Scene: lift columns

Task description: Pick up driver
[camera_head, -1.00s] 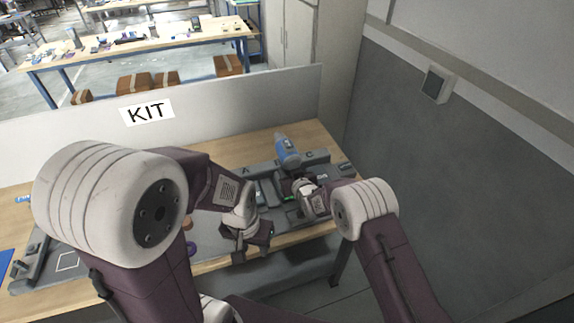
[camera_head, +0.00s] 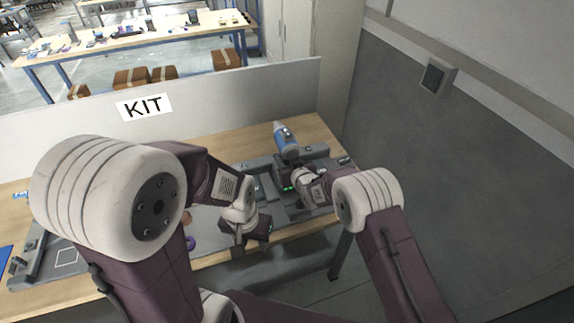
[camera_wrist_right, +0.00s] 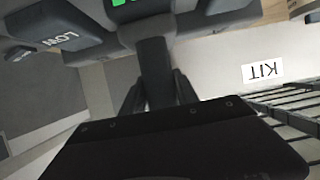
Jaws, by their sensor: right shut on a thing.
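The driver (camera_head: 286,140) has a blue and grey body and stands roughly upright at the right end of the work table. My right gripper (camera_head: 296,178) is at its dark lower part. In the right wrist view, the gripper (camera_wrist_right: 157,95) is shut on a dark grey handle (camera_wrist_right: 154,68), with a green display above. Whether the driver's foot touches the table is hidden. My left gripper (camera_head: 248,240) hangs near the table's front edge, left of the driver and apart from it. Its jaw gap is not clear.
The wooden table (camera_head: 316,133) carries a grey fixture (camera_head: 318,153) around the driver. A low white partition with a KIT sign (camera_head: 144,107) stands behind. A grey wall (camera_head: 430,160) is to the right. A purple ring (camera_head: 190,243) lies left of my left gripper.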

